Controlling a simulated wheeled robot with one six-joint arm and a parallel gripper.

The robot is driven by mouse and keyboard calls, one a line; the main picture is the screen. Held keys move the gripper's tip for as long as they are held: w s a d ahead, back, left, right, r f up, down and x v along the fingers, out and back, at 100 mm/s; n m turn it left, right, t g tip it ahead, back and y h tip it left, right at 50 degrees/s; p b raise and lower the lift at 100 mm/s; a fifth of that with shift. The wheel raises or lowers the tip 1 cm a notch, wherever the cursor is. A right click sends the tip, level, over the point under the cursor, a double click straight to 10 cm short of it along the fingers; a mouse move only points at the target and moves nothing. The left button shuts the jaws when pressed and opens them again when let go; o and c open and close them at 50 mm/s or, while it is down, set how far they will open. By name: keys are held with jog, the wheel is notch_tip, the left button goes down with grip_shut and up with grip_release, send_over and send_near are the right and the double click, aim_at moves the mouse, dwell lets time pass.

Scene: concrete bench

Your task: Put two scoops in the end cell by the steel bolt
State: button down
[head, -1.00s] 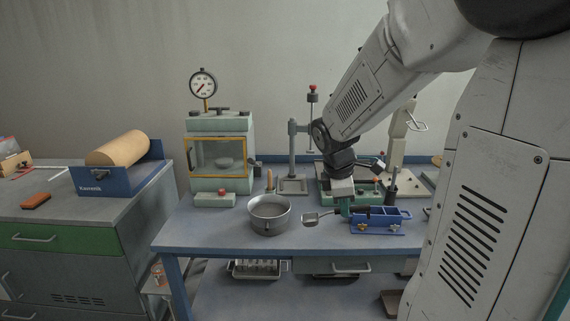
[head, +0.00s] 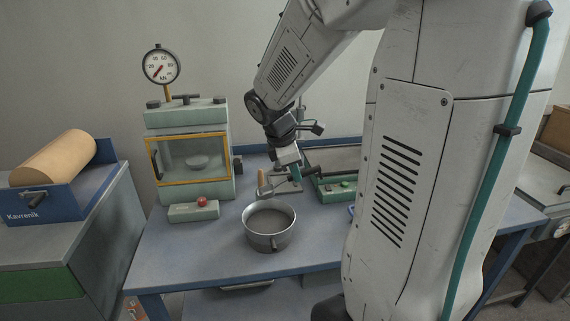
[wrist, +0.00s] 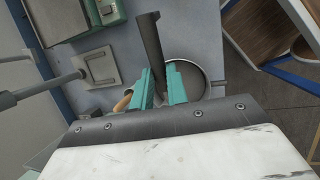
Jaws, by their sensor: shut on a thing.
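My gripper (head: 293,176) is shut on the dark handle of the scoop (wrist: 151,42), which stands between the teal fingers (wrist: 160,88) in the wrist view. It is held above and behind the steel pot (head: 269,239) in the head view. The pot also shows beyond the fingers in the wrist view (wrist: 188,68). Its inside looks grey. The scoop's bowl is small and unclear, so I cannot tell whether it holds anything. Only a sliver of the blue celled mould (head: 351,210) shows beside my body. Its cells and bolts are hidden.
A wooden handle (head: 262,178) stands just behind the pot. A press with a dial gauge (head: 161,67) and a yellow-framed window stands at the left. A green tray (head: 335,190) lies right of my gripper. The bench front left of the pot is clear.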

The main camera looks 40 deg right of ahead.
aim_at(281, 182)
jog(key=a+f+g+h, duration=0.1)
jog(key=w+f+h, duration=0.1)
jog(key=w+a+f+g+h, duration=0.1)
jog(key=shift+w+a+f+n+g+h, duration=0.2)
jog(key=shift+a+n+g+h, duration=0.1)
jog(key=shift+a+h, duration=0.1)
jog(key=shift+h, duration=0.3)
jog(key=shift+a+f, duration=0.1)
jog(key=shift+f, duration=3.15)
jog(key=shift+r, duration=0.1)
